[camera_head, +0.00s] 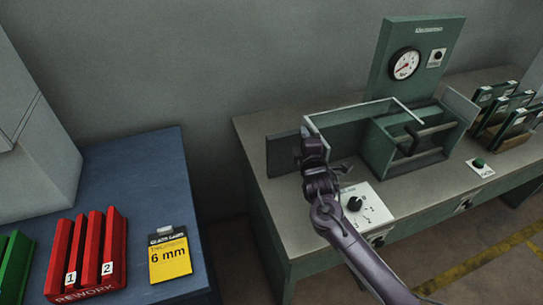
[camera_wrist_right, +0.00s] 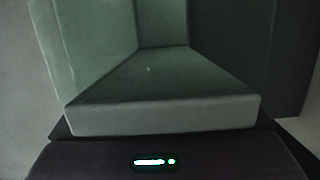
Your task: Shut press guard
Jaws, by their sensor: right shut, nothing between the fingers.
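The green press (camera_head: 384,75) stands on the bench with a round gauge on its upright back plate. A pale-edged, see-through guard (camera_head: 352,132) stands out to the left of the press's open green frame (camera_head: 376,150). My right gripper (camera_head: 312,145) is at the guard's left end, shut and empty. Its fingertips are hard to make out, and I cannot tell whether it touches the guard. In the right wrist view, a green surface with a thick pale edge (camera_wrist_right: 160,113) fills the middle, close to the gripper body. My left gripper is not in view.
A dark panel (camera_head: 282,154) stands just left of my gripper. A knob box (camera_head: 362,205) and a green button (camera_head: 480,163) sit on the bench. A rack of green frames (camera_head: 508,115) is at the right. A blue table (camera_head: 135,170) holds red blocks and a yellow card.

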